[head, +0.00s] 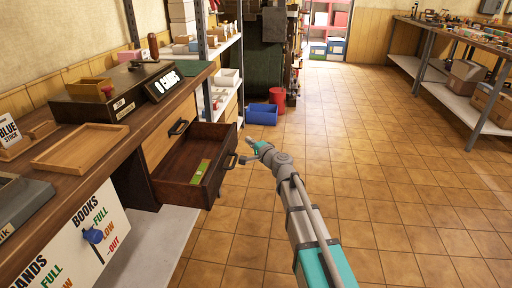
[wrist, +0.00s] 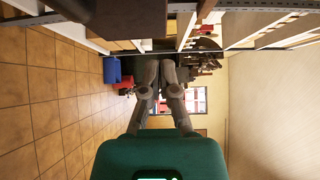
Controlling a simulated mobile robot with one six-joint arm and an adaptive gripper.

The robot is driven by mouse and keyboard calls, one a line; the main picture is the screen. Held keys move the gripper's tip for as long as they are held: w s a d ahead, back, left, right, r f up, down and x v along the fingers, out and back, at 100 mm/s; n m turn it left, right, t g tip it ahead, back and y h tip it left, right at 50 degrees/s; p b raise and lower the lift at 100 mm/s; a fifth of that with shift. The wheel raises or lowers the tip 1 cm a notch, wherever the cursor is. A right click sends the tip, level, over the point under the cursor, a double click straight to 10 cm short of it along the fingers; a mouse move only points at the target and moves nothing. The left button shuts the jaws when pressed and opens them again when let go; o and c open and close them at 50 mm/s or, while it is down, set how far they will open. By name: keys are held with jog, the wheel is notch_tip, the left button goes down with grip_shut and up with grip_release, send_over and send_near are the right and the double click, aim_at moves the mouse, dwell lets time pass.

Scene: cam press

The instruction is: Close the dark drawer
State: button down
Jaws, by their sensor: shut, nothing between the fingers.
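The dark drawer (head: 222,176) stands pulled out from the wooden workbench in the head view. Its front, with a dark handle (head: 229,161), faces right. A flat green and yellow item (head: 201,171) lies inside. My gripper (head: 247,150) is just to the right of the drawer front, near the handle, and I cannot tell whether it touches. In the wrist view the fingers (wrist: 160,65) are together with nothing between them. A dark brown panel (wrist: 130,18) shows at the top of that view; I cannot tell whether it is the drawer.
Above the dark drawer is a lighter wooden drawer front (head: 165,136). On the workbench sit a wooden tray (head: 80,148) and a dark box (head: 105,98). A blue bin (head: 262,114) and red bin (head: 278,99) stand on the floor beyond.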

aim_at(232, 135)
jog(key=a, duration=0.1)
jog(key=w+a, duration=0.1)
jog(key=a, duration=0.1)
jog(key=shift+w+a, duration=0.15)
jog(key=shift+w, duration=0.05)
jog(key=shift+a, duration=0.9)
jog(key=shift+w, duration=0.15)
